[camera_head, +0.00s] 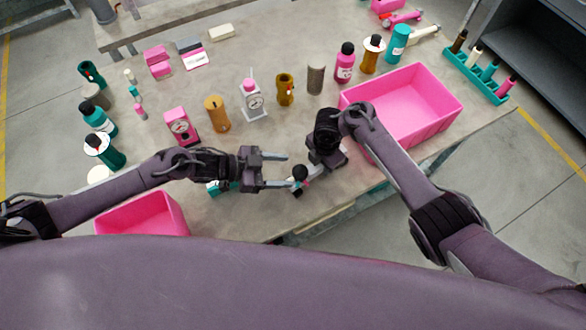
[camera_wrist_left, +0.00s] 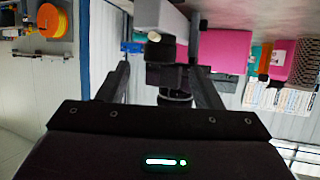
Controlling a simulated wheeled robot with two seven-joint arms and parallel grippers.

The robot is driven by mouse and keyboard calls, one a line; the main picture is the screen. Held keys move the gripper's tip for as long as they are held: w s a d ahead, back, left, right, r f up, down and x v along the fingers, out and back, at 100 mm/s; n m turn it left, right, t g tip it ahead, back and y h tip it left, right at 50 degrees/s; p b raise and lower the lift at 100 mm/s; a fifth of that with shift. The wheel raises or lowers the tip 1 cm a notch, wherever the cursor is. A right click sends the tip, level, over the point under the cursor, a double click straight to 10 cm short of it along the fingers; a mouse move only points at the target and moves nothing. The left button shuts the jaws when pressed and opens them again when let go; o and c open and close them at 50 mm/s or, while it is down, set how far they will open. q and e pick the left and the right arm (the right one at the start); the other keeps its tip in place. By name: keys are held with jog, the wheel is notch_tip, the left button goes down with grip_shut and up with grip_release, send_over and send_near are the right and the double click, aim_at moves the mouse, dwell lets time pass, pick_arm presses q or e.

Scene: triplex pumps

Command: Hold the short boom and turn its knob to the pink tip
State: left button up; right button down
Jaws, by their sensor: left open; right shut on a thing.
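My left gripper (camera_head: 288,170) is open, its two fingers pointing right over the front part of the table. A black round knob (camera_head: 299,172) stands just at the left fingertips. In the left wrist view a black round part, apparently this knob (camera_wrist_left: 173,95), shows between the spread fingers (camera_wrist_left: 165,85). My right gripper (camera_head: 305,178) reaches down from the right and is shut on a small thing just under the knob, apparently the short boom. Most of the boom is hidden by the right gripper; only small pink and pale bits show. I cannot make out which tip is pink.
A pink bin (camera_head: 452,100) stands at the right and another pink bin (camera_head: 180,212) at the front left. A teal rack (camera_head: 462,75) is at the right edge. A teal item lies under my left wrist.

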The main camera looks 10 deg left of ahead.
pick_arm(q)
jog(key=v, duration=0.7)
jog(key=shift+a, duration=0.2)
jog(key=shift+r, duration=0.15)
pick_arm(e)
jog(key=c, duration=1)
grip_release()
